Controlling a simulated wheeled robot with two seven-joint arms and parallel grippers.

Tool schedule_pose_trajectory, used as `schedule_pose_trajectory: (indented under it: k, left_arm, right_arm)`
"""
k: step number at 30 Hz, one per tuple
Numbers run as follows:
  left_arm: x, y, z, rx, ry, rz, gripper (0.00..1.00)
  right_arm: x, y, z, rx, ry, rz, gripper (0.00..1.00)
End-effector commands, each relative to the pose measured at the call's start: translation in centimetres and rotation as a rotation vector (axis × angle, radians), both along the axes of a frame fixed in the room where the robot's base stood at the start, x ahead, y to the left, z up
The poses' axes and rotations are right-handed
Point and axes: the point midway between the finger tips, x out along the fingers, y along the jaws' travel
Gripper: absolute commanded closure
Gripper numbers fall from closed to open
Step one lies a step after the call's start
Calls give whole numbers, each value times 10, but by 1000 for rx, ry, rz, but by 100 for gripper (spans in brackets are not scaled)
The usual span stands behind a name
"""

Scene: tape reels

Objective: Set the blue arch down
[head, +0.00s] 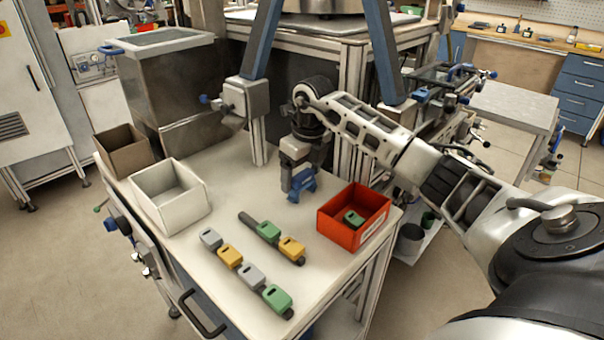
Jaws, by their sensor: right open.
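The blue arch (302,185) is at the back middle of the white table, at the lower end of my right gripper. My right gripper (294,188) points down and is open, with its fingers at the arch. The gripper partly hides the arch. The arch looks to be on or very close to the table top, but I cannot tell if the fingers touch it. My left gripper is out of view.
A red box (338,228) with a green block (353,218) inside stands right of the arch. Two dark rails carry green, yellow and grey blocks (251,276) in front. A white box (176,221) and a brown box (118,165) stand left. Blue posts rise behind.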

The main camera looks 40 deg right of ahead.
Motion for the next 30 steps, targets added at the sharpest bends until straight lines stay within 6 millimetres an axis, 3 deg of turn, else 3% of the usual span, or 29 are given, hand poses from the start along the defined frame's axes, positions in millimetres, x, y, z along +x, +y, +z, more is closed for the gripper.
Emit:
schedule_pose_trajectory:
  k: [15, 21, 30]
  left_arm:
    - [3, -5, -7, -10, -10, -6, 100]
    - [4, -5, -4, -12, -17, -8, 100]
    - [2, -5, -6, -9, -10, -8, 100]
  right_arm:
    - [-14, -2, 98, -3, -5, 0, 20]
    - [-17, -2, 114, -1, -2, 0, 20]
    - [-17, -2, 115, -1, 0, -1, 20]
